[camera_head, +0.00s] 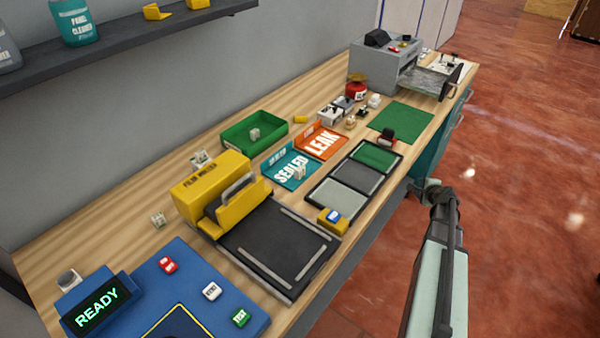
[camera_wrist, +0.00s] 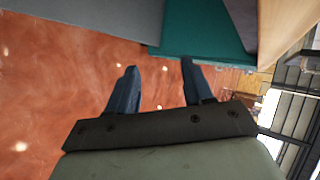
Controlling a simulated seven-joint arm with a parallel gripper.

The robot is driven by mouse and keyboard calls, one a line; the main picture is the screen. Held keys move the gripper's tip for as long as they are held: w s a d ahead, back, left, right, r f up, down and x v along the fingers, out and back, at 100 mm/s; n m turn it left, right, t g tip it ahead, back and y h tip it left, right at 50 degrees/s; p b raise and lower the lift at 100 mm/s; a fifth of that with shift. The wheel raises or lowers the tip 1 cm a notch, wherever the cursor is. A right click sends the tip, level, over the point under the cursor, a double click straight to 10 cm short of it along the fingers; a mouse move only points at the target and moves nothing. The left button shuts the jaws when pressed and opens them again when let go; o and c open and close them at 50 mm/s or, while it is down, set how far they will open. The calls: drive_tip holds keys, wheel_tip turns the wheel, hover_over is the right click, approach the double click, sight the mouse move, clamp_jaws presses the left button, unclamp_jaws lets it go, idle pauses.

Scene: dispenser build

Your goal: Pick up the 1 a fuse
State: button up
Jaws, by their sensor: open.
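I cannot make out which item is the 1 A fuse; no fuse label is readable. My arm shows at right in the head view.
A blue READY station (camera_head: 165,290) fills the near left, with red, white and green pieces on it. An orange LEAK tray (camera_head: 320,141), a grey machine (camera_head: 385,65) and a green mat (camera_head: 402,121) lie farther back. A shelf (camera_head: 120,42) overhangs the left.

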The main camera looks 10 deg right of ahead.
drive_tip(key=d+r+m+t+h, duration=0.2)
drive_tip(key=d+r+m+h, duration=0.25)
drive_tip(key=d+r, duration=1.15)
drive_tip(key=d+r+m+t+h, duration=0.2)
drive_tip(key=d+r+m+h, duration=0.3)
drive_tip(key=d+r, duration=1.2)
drive_tip(key=w+a+r+t+y, duration=0.1)
drive_tip(key=w+a+r, duration=0.1)
drive_tip(key=a+r, duration=0.55)
drive_tip(key=w+a+f+n+g+y, duration=0.1)
drive_tip(key=w+a+n+y, duration=0.35)
drive_tip(key=a, duration=0.75)
drive_tip(key=w+a+f+n+g+y, duration=0.1)
drive_tip(key=w+a+f+n+y, duration=0.25)
drive_tip(key=a, duration=0.85)
drive_tip(key=w+a+n+g+y, duration=0.1)
drive_tip(key=w+a+n+y, duration=0.4)
drive_tip(key=a, duration=0.7)
drive_tip(key=n+g+h, duration=0.3)
drive_tip(key=n+g, duration=0.5)
drive_tip(key=g, duration=0.4)
hover_over(299, 168)
wheel_tip(299, 168, down, 8)
drive_tip(key=shift+f, duration=6.6)
